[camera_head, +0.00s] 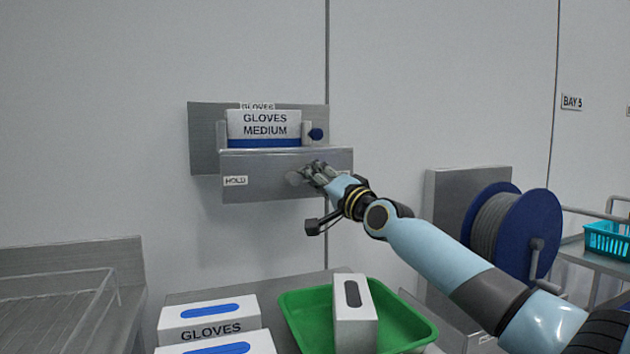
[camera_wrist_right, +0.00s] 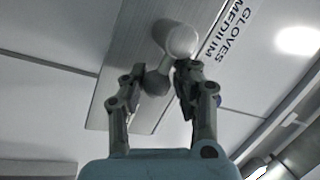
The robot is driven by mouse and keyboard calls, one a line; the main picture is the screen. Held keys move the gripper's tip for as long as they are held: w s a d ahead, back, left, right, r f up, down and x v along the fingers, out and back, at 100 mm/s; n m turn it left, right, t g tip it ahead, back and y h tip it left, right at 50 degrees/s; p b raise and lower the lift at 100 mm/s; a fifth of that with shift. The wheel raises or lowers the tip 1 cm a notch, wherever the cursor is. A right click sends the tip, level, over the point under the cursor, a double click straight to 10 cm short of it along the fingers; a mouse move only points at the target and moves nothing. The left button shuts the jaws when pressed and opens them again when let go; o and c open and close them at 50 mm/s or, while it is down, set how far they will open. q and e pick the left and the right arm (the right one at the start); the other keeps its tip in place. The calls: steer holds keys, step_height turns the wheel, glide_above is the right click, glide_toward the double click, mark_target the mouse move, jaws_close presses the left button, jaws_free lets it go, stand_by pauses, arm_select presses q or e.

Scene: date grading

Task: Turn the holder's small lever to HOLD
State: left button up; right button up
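The steel holder (camera_head: 270,190) is fixed to the wall and carries a glove box. A HOLD label (camera_head: 235,181) is on the left of its front plate. My right gripper (camera_head: 312,174) is at the right half of that plate, partly covering another label at the right end. A lever's knob (camera_head: 294,178) shows just left of the fingers. In the right wrist view, the pale round knob (camera_wrist_right: 181,40) lies beyond the fingertips. A rod and a darker rounded part are between the parted fingers (camera_wrist_right: 162,80); firm contact is not clear. My left gripper is out of view.
Below are a green tray (camera_head: 405,315) with a white box and other glove boxes (camera_head: 208,318). A blue reel (camera_head: 520,225) stands to the right.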

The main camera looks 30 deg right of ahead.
steer(key=shift+f, duration=0.15)
jaws_close()
